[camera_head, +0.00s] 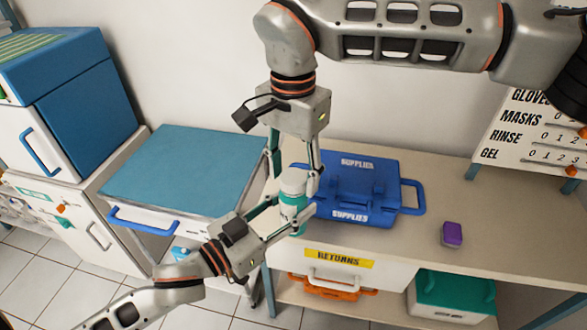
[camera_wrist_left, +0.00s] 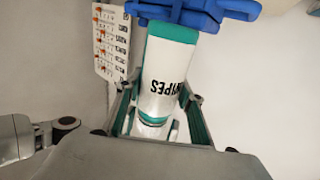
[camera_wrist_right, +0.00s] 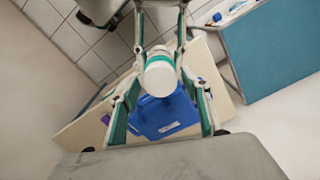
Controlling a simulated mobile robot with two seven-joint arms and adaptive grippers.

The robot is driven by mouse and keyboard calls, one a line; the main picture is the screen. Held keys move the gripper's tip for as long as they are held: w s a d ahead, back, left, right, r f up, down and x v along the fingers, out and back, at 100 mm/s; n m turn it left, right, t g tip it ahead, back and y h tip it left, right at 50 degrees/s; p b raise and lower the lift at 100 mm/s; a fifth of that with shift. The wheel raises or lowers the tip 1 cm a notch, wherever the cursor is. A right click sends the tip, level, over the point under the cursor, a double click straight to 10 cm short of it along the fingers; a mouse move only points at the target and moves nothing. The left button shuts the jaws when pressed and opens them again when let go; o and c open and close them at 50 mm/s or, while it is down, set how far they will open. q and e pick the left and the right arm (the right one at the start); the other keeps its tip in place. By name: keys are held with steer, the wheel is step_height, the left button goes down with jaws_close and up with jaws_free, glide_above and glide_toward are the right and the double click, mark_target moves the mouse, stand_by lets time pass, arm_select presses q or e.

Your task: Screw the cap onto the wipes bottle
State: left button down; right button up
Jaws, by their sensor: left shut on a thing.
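The wipes bottle (camera_head: 291,214) is white and teal and upright above the counter's left front edge. My left gripper (camera_head: 302,219) is shut on it from the lower left. The left wrist view shows its WIPES label (camera_wrist_left: 168,86) upside down. A white cap (camera_head: 293,181) is at the bottle's top; it also shows in the right wrist view (camera_wrist_right: 161,77), above a teal band. My right gripper (camera_head: 297,176) points down from above, with a finger on either side of the cap. I cannot tell whether these fingers touch it or whether the cap is seated.
A blue SUPPLIES tray (camera_head: 385,182) lies on the counter (camera_head: 420,240) just right of the bottle. A small purple block (camera_head: 452,234) stands farther right. A teal-topped cart (camera_head: 185,165) is at left. The counter's right part is mostly clear.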

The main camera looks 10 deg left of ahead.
steer(key=c, duration=1)
steer(key=m, duration=0.7)
steer(key=shift+m, duration=0.4)
steer(key=m, duration=1)
steer(key=shift+m, duration=0.3)
steer(key=m, duration=0.8)
steer(key=shift+m, duration=0.4)
steer(key=m, duration=0.5)
steer(key=o, duration=1.3)
